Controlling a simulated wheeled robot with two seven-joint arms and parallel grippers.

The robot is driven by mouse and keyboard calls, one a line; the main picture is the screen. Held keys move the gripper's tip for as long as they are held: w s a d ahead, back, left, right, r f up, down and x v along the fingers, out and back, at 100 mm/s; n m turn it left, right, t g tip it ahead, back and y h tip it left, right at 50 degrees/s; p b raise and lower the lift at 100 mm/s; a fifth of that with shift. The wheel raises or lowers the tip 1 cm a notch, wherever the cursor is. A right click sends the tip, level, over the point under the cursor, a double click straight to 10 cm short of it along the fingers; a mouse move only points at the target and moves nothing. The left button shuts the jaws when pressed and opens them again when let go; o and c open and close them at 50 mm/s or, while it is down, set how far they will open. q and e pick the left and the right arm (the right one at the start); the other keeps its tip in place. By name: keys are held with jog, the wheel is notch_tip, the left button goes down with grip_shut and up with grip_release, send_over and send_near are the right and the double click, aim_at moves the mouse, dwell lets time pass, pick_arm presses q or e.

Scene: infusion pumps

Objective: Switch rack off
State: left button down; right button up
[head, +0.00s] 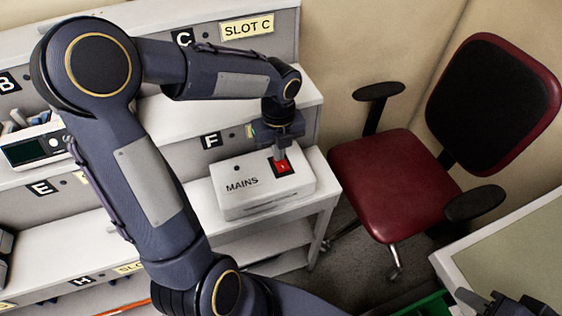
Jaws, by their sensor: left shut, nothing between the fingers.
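A white box marked MAINS (240,197) sits on the right end of the lower rack shelf. A red rocker switch (284,168) in a dark frame is on its top near the back right. My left gripper (281,157) is shut and empty, pointing down with its fingertips at the switch. I cannot tell whether the tips press it or hover just over it, and they hide part of it. The switch's position cannot be made out. Part of my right gripper (492,303) shows at the bottom right corner, cut off by the frame edge.
The rack (312,87) has shelves with letter labels and a SLOT C sign (247,27). A pump (35,147) stands on the left shelf. A red chair (385,180) stands right of the rack. A table corner (500,245) and green bin (430,304) are at lower right.

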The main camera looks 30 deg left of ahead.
pick_arm(q)
jog(key=shift+r, duration=0.15)
notch_tip(320, 180, up, 7)
jog(key=p, duration=0.6)
jog(key=shift+p, duration=0.4)
jog(key=s+d+r+n+t+h, duration=0.2)
jog(key=s+n, duration=0.6)
jog(key=n, duration=0.6)
jog(key=s+d+r+n+t+h, duration=0.1)
jog(key=s+d+r+n+t, duration=0.1)
jog(key=s+n, duration=0.7)
notch_tip(320, 180, up, 2)
jog(key=n+t, duration=0.1)
jog(key=n, duration=0.3)
jog(key=shift+r+n+t+h, duration=0.25)
jog(key=shift+n+t+h, duration=0.05)
jog(key=shift+n+h, duration=0.1)
